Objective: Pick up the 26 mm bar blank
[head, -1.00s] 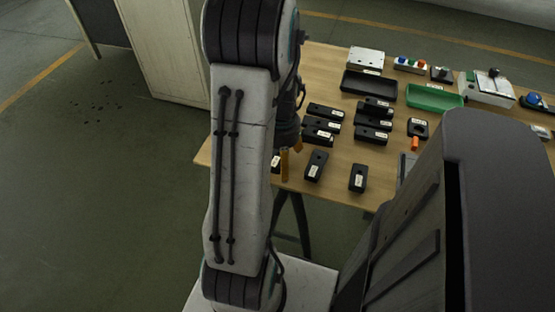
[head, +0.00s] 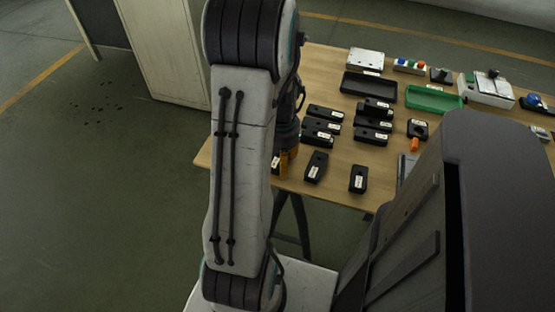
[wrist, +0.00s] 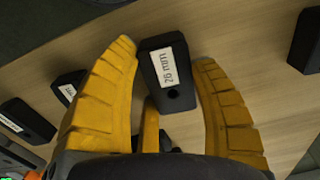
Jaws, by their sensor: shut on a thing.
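The 26 mm bar blank (wrist: 157,62) is a black block with a white "26 mm" label and a dark round hole near its near end. In the wrist view it sits between the yellow fingertips of my gripper (wrist: 168,60), which is shut on it from both sides. A third yellow finger part shows below it. In the head view my gripper (head: 283,162) is at the table's near left edge, largely behind my arm. Only a small labelled part of the blank (head: 275,165) shows there. I cannot tell if it is clear of the table.
Two similar black blocks (head: 316,167) (head: 358,179) stand to the right on the wooden table (head: 335,198). Several more lie behind them. A black tray (head: 369,86), a green tray (head: 433,98) and an orange piece (head: 414,145) are farther right.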

